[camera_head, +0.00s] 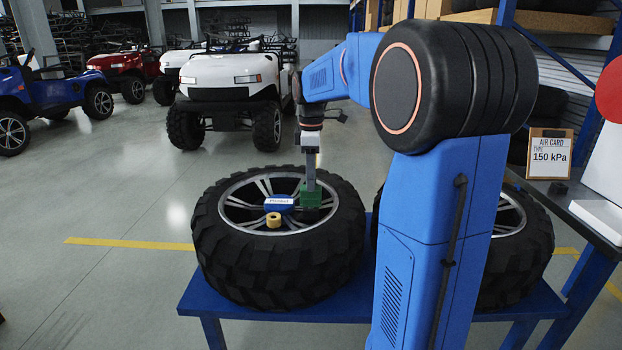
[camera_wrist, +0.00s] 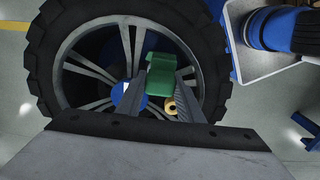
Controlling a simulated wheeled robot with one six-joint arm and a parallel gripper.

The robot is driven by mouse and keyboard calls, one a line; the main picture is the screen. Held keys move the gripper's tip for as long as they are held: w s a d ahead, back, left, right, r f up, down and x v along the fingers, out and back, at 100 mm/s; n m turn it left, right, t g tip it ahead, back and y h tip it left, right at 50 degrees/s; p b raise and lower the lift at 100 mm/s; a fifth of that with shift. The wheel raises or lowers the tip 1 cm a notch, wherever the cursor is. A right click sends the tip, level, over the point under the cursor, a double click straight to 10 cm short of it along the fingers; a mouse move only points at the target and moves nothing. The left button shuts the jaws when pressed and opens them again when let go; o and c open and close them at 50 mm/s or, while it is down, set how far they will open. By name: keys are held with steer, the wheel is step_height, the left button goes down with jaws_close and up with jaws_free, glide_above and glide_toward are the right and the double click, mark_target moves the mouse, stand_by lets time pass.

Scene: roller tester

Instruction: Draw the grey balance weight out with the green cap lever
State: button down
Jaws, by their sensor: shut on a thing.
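The green cap lever (camera_head: 311,197) is at the right side of the near wheel's rim, and it also shows in the wrist view (camera_wrist: 160,74). My gripper (camera_head: 311,184) points down from above and is shut on the green lever. In the wrist view its two dark grey fingers (camera_wrist: 165,82) are on either side of the lever. I cannot pick out the grey balance weight in either view.
The tyred wheel (camera_head: 282,265) lies flat on a blue table (camera_head: 345,307). A second wheel (camera_head: 515,245) is behind my arm. A sign (camera_head: 549,153) reads 150 kPa.

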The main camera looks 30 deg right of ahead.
steer(key=shift+r, duration=2.9)
stand_by(1.6)
